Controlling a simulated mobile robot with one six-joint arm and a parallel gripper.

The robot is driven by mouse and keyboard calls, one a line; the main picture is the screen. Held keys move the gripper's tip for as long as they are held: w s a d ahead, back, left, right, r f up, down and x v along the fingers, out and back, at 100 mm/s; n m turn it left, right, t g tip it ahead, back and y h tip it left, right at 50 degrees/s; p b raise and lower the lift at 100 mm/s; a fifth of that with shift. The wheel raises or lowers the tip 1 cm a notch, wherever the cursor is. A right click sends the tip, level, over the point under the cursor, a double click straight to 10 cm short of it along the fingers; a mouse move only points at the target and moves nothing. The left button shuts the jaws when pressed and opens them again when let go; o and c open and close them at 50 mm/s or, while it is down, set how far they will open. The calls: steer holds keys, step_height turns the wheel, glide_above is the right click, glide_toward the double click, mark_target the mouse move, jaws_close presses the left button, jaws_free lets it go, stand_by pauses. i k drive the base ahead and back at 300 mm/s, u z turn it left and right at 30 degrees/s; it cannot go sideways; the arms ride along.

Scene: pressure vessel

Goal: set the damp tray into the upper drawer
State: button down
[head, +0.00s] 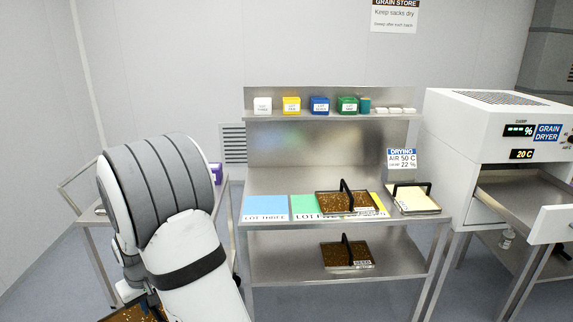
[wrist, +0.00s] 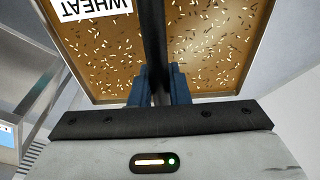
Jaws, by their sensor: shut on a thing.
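My gripper (wrist: 160,88) is shut on the dark upright handle of a grain tray (wrist: 215,50) in the wrist view. In the head view only a corner of this tray (head: 128,314) shows at the bottom left, below my arm, well away from the dryer. The grain dryer (head: 480,125) stands at the right. Its upper drawer (head: 553,222) is pulled out, and its visible metal floor looks empty. The drawer's right part is cut off by the picture edge.
A steel bench (head: 280,182) in the middle holds blue and green mats, a grain tray (head: 345,203) and a pale-filled tray (head: 415,200). Another grain tray (head: 347,255) sits on its lower shelf. A side cart (head: 83,190) is partly behind my arm.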

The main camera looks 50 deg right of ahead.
mark_target(541, 204)
steer(key=z, duration=0.85)
steer(key=i, duration=0.25)
steer(key=z, duration=2.55)
steer(key=k, duration=0.55)
steer(key=z, duration=0.3)
steer(key=i, duration=1.55)
steer(key=u, duration=0.35)
